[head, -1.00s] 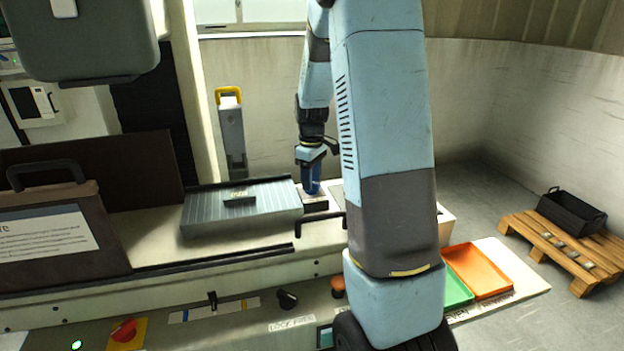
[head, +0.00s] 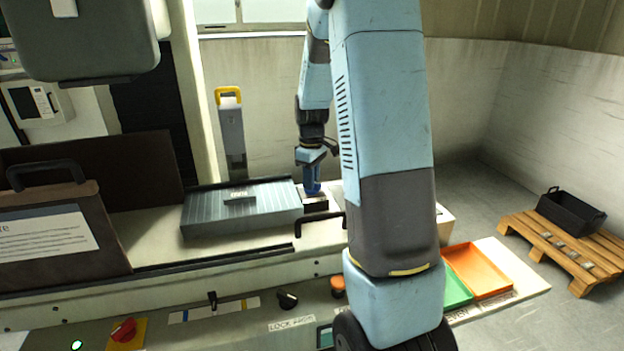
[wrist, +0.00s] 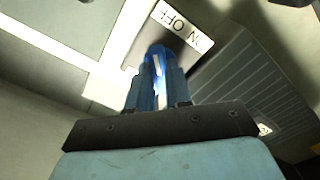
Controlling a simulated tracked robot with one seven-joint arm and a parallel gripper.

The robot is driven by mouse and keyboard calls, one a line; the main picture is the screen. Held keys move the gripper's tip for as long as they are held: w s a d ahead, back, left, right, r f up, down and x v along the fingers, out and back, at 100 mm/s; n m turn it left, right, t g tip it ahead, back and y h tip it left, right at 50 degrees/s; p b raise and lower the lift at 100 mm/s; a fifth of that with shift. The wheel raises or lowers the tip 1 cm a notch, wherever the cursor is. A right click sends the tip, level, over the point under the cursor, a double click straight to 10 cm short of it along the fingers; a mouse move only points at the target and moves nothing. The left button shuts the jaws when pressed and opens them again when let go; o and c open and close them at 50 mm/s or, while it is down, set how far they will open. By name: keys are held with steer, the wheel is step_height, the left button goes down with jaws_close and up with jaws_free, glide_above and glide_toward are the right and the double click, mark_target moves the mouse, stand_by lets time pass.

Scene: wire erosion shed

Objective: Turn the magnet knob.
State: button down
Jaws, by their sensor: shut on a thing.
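The magnet block (head: 314,204) is a small dark piece at the right end of the grey ribbed chuck (head: 262,214). A white ON/OFF label (wrist: 182,26) lies on it in the wrist view. My gripper (head: 312,190) points down at this block, and its blue fingers (wrist: 157,70) also show in the wrist view. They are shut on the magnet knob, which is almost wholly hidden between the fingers. I cannot tell from the frames how far the knob is turned.
A black bar handle (head: 320,220) stands just in front of the block. A tall grey piece with a yellow handle (head: 231,130) stands behind the chuck. Green (head: 457,291) and orange trays (head: 479,271) lie at right. A brown case (head: 60,235) stands at left.

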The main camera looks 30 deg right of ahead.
steer(key=shift+m, duration=0.5)
steer(key=m, duration=0.3)
steer(key=shift+m, duration=0.4)
steer(key=m, duration=0.4)
steer(key=shift+m, duration=0.3)
steer(key=m, duration=0.4)
steer(key=shift+m, duration=2.2)
steer(key=c, duration=1)
jaws_free()
steer(key=shift+c, duration=0.2)
steer(key=shift+r, duration=0.1)
